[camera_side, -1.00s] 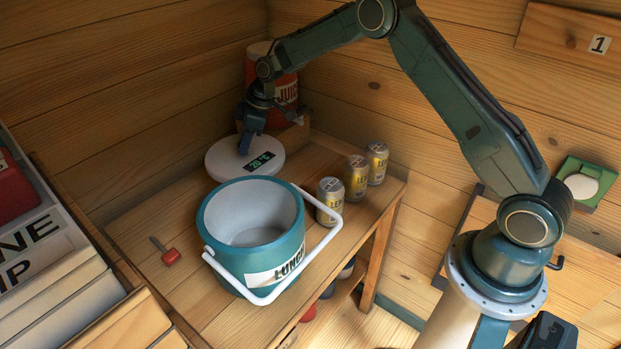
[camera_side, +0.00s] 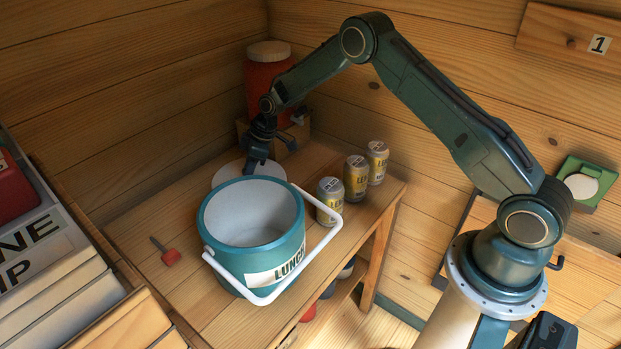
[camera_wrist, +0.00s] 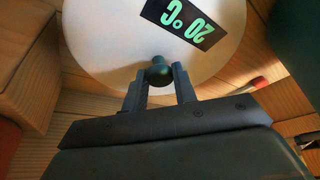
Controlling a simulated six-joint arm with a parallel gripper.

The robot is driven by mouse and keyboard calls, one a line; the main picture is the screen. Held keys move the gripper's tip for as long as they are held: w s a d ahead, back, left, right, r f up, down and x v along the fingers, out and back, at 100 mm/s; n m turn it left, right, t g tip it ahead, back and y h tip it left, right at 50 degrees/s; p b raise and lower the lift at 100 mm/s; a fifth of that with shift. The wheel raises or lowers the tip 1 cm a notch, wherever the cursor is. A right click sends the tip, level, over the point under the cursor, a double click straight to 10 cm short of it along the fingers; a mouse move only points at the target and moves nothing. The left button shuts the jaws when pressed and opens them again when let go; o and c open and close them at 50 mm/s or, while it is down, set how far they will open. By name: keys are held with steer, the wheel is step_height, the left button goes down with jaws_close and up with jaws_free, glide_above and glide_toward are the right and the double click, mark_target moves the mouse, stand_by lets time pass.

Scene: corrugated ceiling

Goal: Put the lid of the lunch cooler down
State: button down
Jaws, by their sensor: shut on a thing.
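The cooler's lid (camera_wrist: 105,40) is a white disc with a dark display reading 20 °C and a dark green knob (camera_wrist: 156,72). In the wrist view my gripper (camera_wrist: 158,84) is shut on that knob. In the side view my gripper (camera_side: 252,169) holds the lid (camera_side: 226,174) behind the cooler, whose rim hides the lid's near part and display. I cannot tell whether the lid touches the bench. The lunch cooler (camera_side: 259,262) is a teal tub, open and empty, with its white handle (camera_side: 316,251) swung down in front.
A red juice jug (camera_side: 264,80) with a pale cap stands behind my gripper. Several yellow cans (camera_side: 329,203) line the bench's right side. A small red-headed tool (camera_side: 171,257) lies left of the cooler. Bare bench (camera_side: 150,220) shows at the left.

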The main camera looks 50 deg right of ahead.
steer(key=shift+f, duration=0.2)
steer(key=shift+f, duration=0.15)
steer(key=c, duration=1.1)
jaws_free()
steer(key=v, duration=1.2)
